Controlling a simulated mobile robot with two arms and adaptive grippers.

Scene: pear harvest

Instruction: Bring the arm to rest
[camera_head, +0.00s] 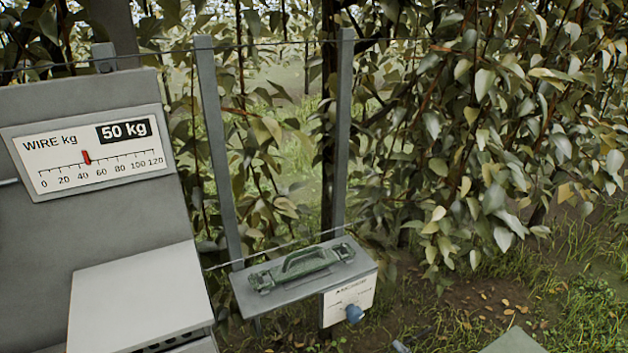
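Neither of my grippers shows in the head view, and I see no arm clearly. A green tool with a raised handle (303,265) lies on a grey shelf (275,299) held by two grey uprights. No gripper is seen touching it. A grey panel at the left carries a gauge (90,150) marked "WIRE kg". Its display reads 50 kg, and its red pointer (87,157) stands between 40 and 60.
A white box (140,300) juts out below the gauge. A small white plate (348,300) with a blue knob (354,313) is on the shelf's front. Wires cross the uprights. Dense leaves (480,110) fill the right, above grass and bare soil.

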